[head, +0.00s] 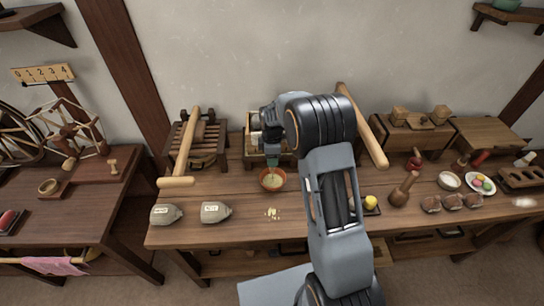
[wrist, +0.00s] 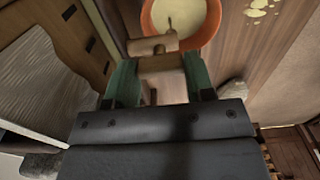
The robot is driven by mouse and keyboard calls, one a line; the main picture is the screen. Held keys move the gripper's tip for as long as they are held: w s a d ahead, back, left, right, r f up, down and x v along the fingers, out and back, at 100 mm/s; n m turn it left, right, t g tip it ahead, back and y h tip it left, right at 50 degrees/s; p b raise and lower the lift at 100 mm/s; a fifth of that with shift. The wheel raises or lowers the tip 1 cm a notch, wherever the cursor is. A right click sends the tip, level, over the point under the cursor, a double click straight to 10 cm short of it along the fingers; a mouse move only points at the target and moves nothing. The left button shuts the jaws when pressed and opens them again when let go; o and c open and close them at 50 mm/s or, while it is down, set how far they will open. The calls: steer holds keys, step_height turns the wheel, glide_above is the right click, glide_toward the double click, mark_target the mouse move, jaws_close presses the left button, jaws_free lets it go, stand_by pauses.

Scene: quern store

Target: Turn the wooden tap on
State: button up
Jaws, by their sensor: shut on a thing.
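In the wrist view the wooden tap (wrist: 152,46) is a pale wooden piece just above an orange-brown bowl (wrist: 148,15). My gripper (wrist: 160,68) has its green fingers shut on the tap's wooden handle (wrist: 161,64), one on each side. The bowl holds a pale yellow filling, with a thin yellowish strand or stick over it that I cannot make out. In the head view my gripper (head: 272,158) points down behind the bowl (head: 272,180), in front of a wooden box (head: 250,122). My arm hides most of the tap there.
Pale yellow spills (head: 272,213) lie on the table (head: 250,228) in front of the bowl. Two grey sacks (head: 215,212) lie to the left.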

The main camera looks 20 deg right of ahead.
steer(key=shift+r, duration=0.1)
steer(key=o, duration=0.9)
step_height(320, 180, up, 14)
steer(key=shift+f, duration=0.15)
stand_by(0.5)
